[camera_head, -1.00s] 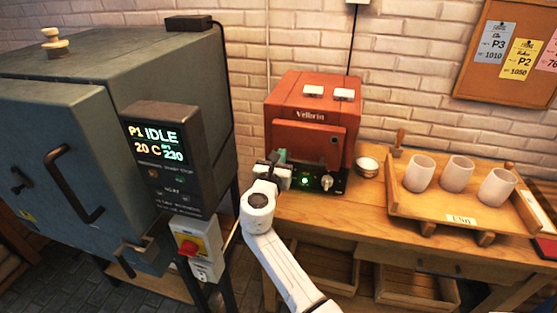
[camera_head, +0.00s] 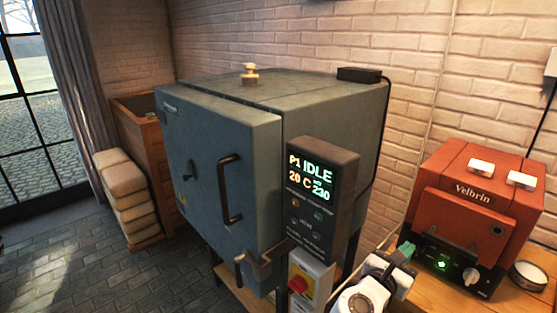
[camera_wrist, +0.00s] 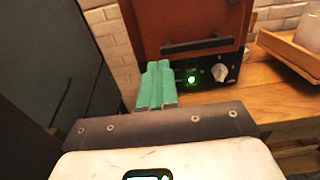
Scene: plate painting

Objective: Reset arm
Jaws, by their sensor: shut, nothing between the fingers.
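My gripper (camera_head: 404,251) is at the lower right of the head view, just left of the red Velbrin oven (camera_head: 478,213). In the wrist view its green fingers (camera_wrist: 157,87) are together with nothing between them. They point toward the red oven's front (camera_wrist: 200,30), near its lit green button (camera_wrist: 191,79) and grey knob (camera_wrist: 219,72). I cannot tell how far the fingertips are from the oven. My white arm (camera_head: 362,298) comes in from the bottom edge.
A large blue-grey kiln (camera_head: 225,180) stands left of my gripper, its door shut and its display (camera_head: 311,180) reading IDLE. A small bowl (camera_head: 531,275) is on the wooden table (camera_head: 440,294). Stacked pale bags (camera_head: 127,195) and open brick floor (camera_head: 75,260) are at the left.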

